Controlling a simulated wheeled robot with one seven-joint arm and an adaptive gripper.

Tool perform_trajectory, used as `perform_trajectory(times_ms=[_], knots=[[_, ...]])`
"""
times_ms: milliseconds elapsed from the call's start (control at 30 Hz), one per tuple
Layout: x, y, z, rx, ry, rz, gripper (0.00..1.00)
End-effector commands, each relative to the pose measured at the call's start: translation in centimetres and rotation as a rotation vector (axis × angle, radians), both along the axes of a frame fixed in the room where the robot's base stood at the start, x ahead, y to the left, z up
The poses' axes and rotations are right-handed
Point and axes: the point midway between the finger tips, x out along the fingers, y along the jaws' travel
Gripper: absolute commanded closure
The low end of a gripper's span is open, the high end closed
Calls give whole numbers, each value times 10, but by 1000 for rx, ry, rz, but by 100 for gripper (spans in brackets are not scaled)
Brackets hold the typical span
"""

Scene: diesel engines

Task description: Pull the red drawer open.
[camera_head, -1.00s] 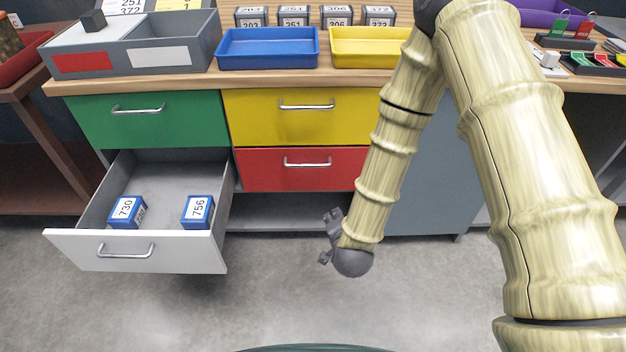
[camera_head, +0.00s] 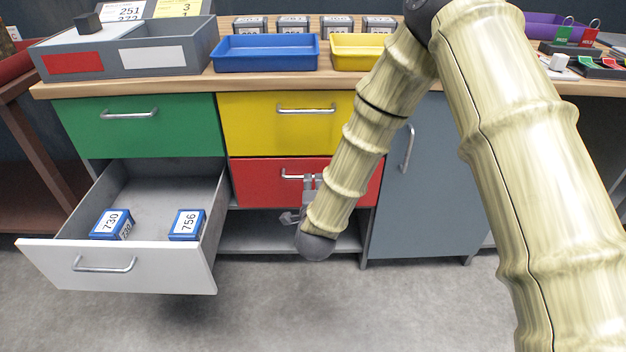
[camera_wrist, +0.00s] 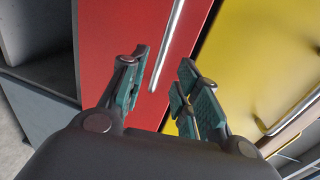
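The red drawer (camera_head: 262,186) is shut, under the shut yellow drawer (camera_head: 262,128). Its silver bar handle (camera_head: 290,177) is partly hidden by my gripper in the head view. My gripper (camera_head: 303,196) is in front of the red drawer, by the right part of the handle. In the wrist view the red drawer front (camera_wrist: 105,40) shows behind my open gripper (camera_wrist: 163,88). The handle bar (camera_wrist: 168,45) runs slanted, just beyond the fingertips and in line with the gap between them. No contact shows.
A white drawer (camera_head: 115,265) stands open at the lower left with two blue numbered blocks (camera_head: 112,222) in it. The green drawer (camera_head: 135,130) above it is shut. A grey cabinet door (camera_head: 415,185) is at the right. Blue and yellow trays stand on the worktop.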

Motion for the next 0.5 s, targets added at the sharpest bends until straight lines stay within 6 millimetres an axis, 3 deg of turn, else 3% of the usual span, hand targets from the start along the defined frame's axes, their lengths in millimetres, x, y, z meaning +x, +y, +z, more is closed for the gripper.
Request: perform_trajectory(times_ms=[200, 500], knots=[[34, 0, -8, -1, -2, 0, 68], [58, 0, -13, 0, 0, 1, 68]])
